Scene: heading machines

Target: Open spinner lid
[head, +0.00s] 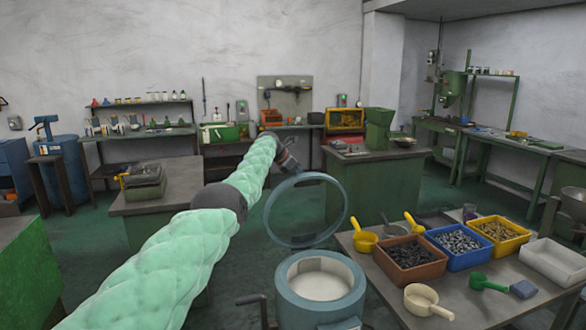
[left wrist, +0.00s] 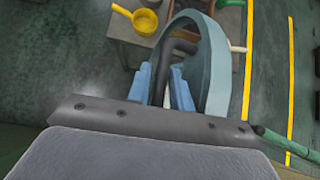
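The spinner (head: 283,300) is a round blue-grey drum at the bottom centre of the head view, its pale inside showing from above. Its lid (head: 269,222), a blue-grey ring with a see-through middle, stands tilted up nearly upright above the drum's far side. My left arm reaches in from the left, and its gripper (head: 291,160) is at the lid's upper edge. In the left wrist view, the blue fingers of the left gripper (left wrist: 164,90) lie on both sides of the lid's dark handle (left wrist: 182,47) and appear closed on it. The lid (left wrist: 214,65) shows edge-on there. My right gripper is not seen.
A table (head: 480,300) right of the spinner holds brown (head: 410,272), blue (head: 452,262) and yellow (head: 515,232) bins of small metal parts, a white tray (head: 550,262) and several scoops. A dark crank (head: 251,299) sticks out left of the drum. Open green floor lies behind the lid.

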